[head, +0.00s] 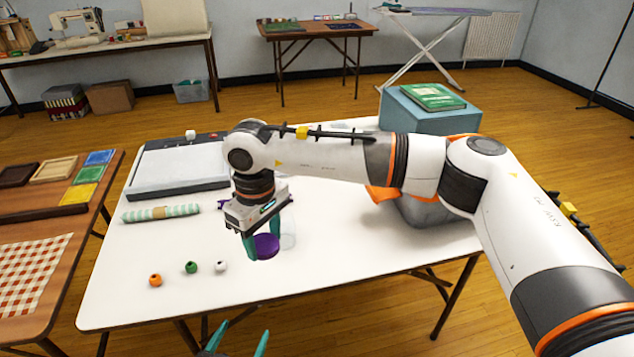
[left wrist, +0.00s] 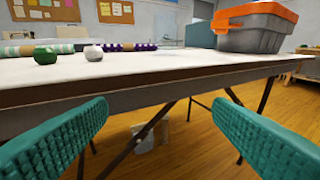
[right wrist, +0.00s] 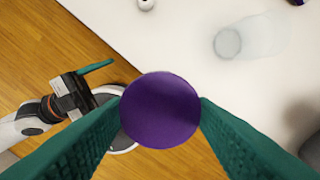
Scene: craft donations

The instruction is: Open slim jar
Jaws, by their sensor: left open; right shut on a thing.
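A round purple lid (head: 266,246) is between the fingers of my right gripper (head: 262,240), which is shut on it above the white table. In the right wrist view the purple lid (right wrist: 160,110) fills the space between both fingers; no jar body shows under it. A clear, faint jar (head: 288,235) stands on the table just right of the lid, apart from it. The clear jar (right wrist: 228,42) also shows in the right wrist view, with no lid visible on it. My left gripper (head: 238,341) is open and empty, in front of the table's near edge.
Orange (head: 155,280), green (head: 191,267) and white (head: 221,266) beads lie near the table's front edge. A striped roll (head: 160,213) and a white board (head: 178,168) lie at left. A grey bin with orange trim (head: 430,208) stands at right, partly behind my right arm.

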